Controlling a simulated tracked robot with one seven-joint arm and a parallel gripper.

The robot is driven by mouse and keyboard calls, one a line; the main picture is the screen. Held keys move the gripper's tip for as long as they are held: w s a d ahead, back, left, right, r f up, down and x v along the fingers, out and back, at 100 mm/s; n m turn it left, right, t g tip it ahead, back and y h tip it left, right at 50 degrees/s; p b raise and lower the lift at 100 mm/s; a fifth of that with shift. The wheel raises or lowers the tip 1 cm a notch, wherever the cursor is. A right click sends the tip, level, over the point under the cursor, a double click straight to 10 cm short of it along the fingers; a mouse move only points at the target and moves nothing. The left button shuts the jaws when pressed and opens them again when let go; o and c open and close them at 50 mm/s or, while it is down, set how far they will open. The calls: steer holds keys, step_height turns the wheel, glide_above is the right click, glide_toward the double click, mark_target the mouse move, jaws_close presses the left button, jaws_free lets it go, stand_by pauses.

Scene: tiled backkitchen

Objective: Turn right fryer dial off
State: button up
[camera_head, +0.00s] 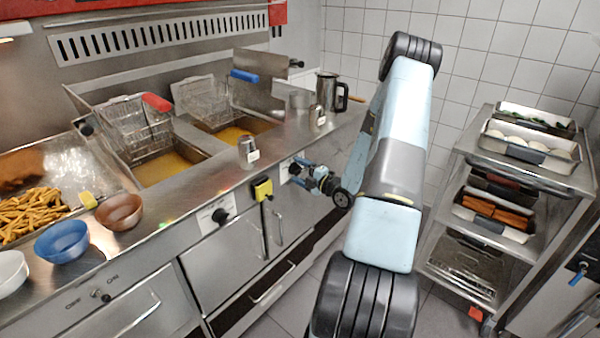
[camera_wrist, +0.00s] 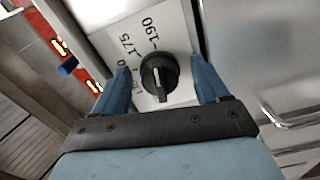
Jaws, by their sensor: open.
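The right fryer dial (camera_head: 294,169) is on the front panel below the right fryer. In the wrist view it is a round black knob (camera_wrist: 160,77) on a white plate marked 190 and 175. A pale line on the knob runs roughly up and down the picture. My gripper (camera_head: 305,175) is at this dial. In the wrist view my gripper (camera_wrist: 161,68) is open, with one blue finger on each side of the knob. Gaps show between fingers and knob. The left fryer dial (camera_head: 220,215) is farther left on the panel.
A yellow-headed tool (camera_head: 262,188) hangs on the panel between the dials. Fryer baskets (camera_head: 205,98) stand over the oil. Bowls (camera_head: 62,241) and fries (camera_head: 28,212) are at the left. A tray rack (camera_head: 510,190) stands at the right, with floor between it and the counter.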

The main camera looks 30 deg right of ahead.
steer(key=c, duration=1)
